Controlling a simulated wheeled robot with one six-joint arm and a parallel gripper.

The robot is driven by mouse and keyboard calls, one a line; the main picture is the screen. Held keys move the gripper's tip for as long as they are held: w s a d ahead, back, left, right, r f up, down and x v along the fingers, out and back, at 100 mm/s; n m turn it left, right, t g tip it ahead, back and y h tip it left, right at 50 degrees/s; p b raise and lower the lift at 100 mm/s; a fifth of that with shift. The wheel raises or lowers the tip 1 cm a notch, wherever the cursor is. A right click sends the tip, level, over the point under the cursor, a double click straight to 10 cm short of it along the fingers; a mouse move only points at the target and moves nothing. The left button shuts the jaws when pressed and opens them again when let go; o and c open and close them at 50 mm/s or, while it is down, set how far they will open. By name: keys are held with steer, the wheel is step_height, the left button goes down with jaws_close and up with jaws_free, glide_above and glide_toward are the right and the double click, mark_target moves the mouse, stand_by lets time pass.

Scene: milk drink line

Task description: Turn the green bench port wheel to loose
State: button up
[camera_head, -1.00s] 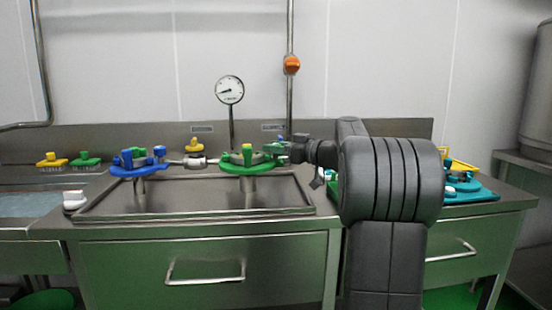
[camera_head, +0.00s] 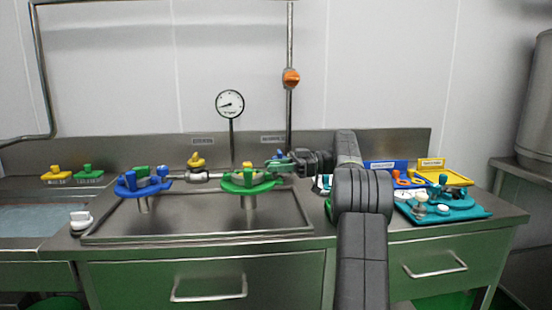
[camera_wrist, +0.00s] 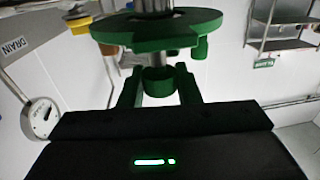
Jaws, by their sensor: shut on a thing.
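The green bench port wheel (camera_head: 238,184) sits on a metal stem over the sunken steel basin, with a small yellow mark on top. My gripper (camera_head: 276,164) is at the wheel's right side, reaching in from the right. In the wrist view the green wheel (camera_wrist: 205,20) fills the top, and my green gripper fingers (camera_wrist: 158,92) stand on both sides of a round green post hanging by its rim. My gripper is shut on this part of the wheel. The exact contact is partly hidden by the wheel and the fingers.
A blue wheel (camera_head: 130,190) stands left on the basin (camera_head: 190,225). A yellow-topped valve (camera_head: 196,163) and a gauge (camera_head: 230,104) are behind. A teal tray (camera_head: 470,210) and yellow tray (camera_head: 455,178) lie right. A white knob (camera_head: 81,219) is at the left front.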

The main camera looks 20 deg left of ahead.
steer(key=shift+n+g+h, duration=0.3)
steer(key=shift+g, duration=0.1)
steer(key=o, duration=1)
steer(key=shift+d, duration=0.1)
